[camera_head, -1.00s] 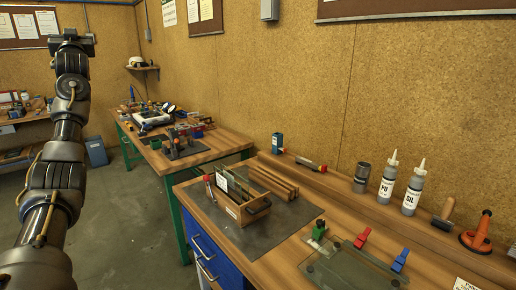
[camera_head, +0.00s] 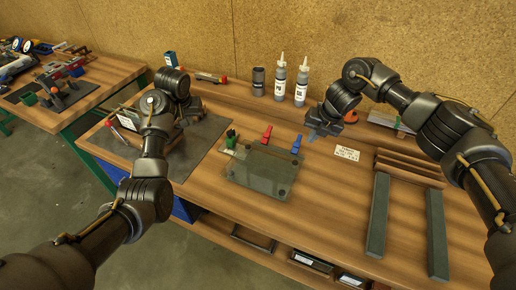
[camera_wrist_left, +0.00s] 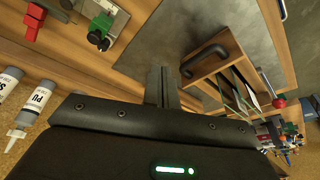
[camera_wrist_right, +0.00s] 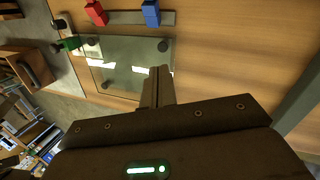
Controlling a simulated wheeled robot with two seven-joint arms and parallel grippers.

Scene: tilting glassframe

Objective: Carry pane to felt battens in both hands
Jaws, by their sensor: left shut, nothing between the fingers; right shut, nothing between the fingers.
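A clear glass pane (camera_head: 262,176) lies flat at the middle of the bench, with dark round pads at its corners; it also shows in the right wrist view (camera_wrist_right: 125,60). Two dark grey felt battens (camera_head: 378,215) (camera_head: 437,235) lie parallel at the right of the bench, apart from the pane. My left gripper (camera_wrist_left: 162,86) is shut and empty near the wooden box, left of the pane; my wrist mostly hides it in the head view. My right gripper (camera_head: 318,124) is shut and empty, behind and right of the pane; its fingers show in the right wrist view (camera_wrist_right: 157,86).
A wooden box with upright sheets (camera_wrist_left: 215,62) is at the left. Bottles (camera_head: 280,78) stand at the back. Wooden strips (camera_head: 408,166) lie behind the battens. Bench front is clear.

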